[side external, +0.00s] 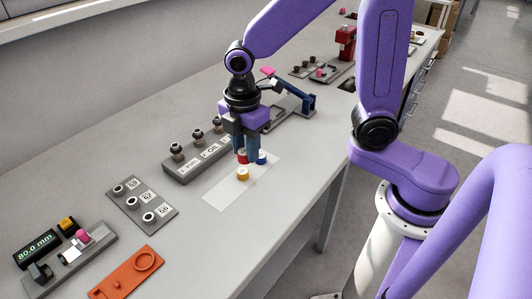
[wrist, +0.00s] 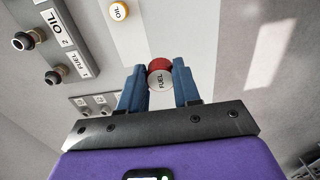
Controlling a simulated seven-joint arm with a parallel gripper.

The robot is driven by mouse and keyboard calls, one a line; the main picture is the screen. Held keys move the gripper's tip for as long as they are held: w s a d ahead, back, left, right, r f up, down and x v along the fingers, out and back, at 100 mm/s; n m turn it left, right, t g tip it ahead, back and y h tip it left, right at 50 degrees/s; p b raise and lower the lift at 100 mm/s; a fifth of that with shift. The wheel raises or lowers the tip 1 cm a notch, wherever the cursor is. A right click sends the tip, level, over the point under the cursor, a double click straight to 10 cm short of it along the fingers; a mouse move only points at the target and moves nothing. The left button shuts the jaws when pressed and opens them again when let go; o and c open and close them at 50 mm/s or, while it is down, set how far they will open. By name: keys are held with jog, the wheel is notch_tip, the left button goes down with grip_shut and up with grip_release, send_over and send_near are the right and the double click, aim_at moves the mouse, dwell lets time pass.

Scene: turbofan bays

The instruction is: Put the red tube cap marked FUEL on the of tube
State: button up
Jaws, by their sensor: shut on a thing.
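My gripper (wrist: 158,78) is shut on the red cap (wrist: 161,65), whose pale top reads FUEL, in the wrist view. In the side view the red cap (side external: 242,156) shows between the blue fingers of my gripper (side external: 246,157), over the white mat (side external: 228,196). I cannot tell how far it is above the mat. A grey block (side external: 184,175) left of the gripper carries a row of upright tubes. The tube by the label 1 FUEL (wrist: 54,77) has an open dark end in the wrist view, as does the tube by 2 OIL (wrist: 22,40).
A yellow cap (side external: 242,174) marked OIL stands on the mat, and a blue cap (side external: 262,157) is close beside the gripper. A dark plate with fittings (side external: 142,207), an orange part (side external: 125,273) and an 80.0 mm display (side external: 37,249) lie toward the front left.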

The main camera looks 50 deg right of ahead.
jog(key=w+a+r, duration=0.2)
jog(key=w+a, duration=0.1)
jog(key=w, duration=1.1)
send_near(176, 144)
jog(key=shift+f, duration=2.6)
jog(key=shift+f, duration=1.2)
jog(key=o, duration=1.5)
jog(key=shift+r, duration=3.5)
